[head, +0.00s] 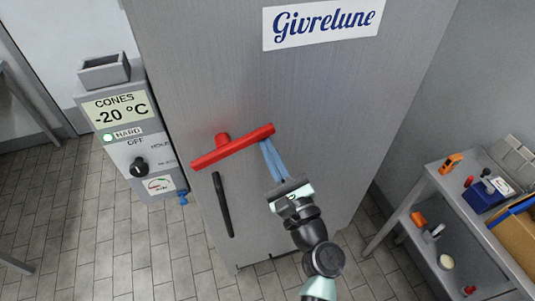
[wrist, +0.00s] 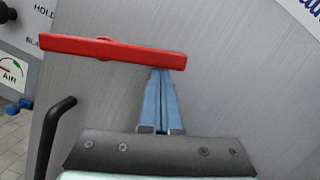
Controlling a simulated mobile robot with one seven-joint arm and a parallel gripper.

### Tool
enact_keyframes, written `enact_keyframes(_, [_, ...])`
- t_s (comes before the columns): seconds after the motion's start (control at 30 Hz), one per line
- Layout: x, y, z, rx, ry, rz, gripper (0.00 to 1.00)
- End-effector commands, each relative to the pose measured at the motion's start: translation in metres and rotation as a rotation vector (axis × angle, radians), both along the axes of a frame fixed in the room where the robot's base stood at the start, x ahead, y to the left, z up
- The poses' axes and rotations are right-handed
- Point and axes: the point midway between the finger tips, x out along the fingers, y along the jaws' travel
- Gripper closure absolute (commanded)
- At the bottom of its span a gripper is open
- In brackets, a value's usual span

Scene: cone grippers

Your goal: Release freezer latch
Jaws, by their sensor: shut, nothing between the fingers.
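The red freezer latch (head: 233,147) is a long bar on a round pivot, on the grey freezer door (head: 290,95). It lies tilted, with its right end higher in the head view. In the wrist view the latch (wrist: 110,50) runs across the upper left. My gripper (head: 267,146) has its blue fingers shut together with nothing between them. The fingertips (wrist: 162,74) are at the underside of the latch's right end. I cannot tell whether they touch it. A black door handle (head: 222,205) is below the latch.
A control box (head: 132,135) with a "-20 °C" display, a black knob and a gauge stands left of the freezer. A shelf unit (head: 430,190) with tools and boxes stands at the right. The tiled floor (head: 95,225) at lower left is clear.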

Motion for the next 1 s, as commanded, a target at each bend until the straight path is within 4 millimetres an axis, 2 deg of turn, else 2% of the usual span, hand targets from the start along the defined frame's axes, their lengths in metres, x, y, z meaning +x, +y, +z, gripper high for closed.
enact_keyframes(0.5, [-0.003,0.009,0.040,-0.472,-0.157,0.000,1.00])
enact_keyframes(1.0, [-0.009,0.030,0.065,-0.857,-0.281,0.003,1.00])
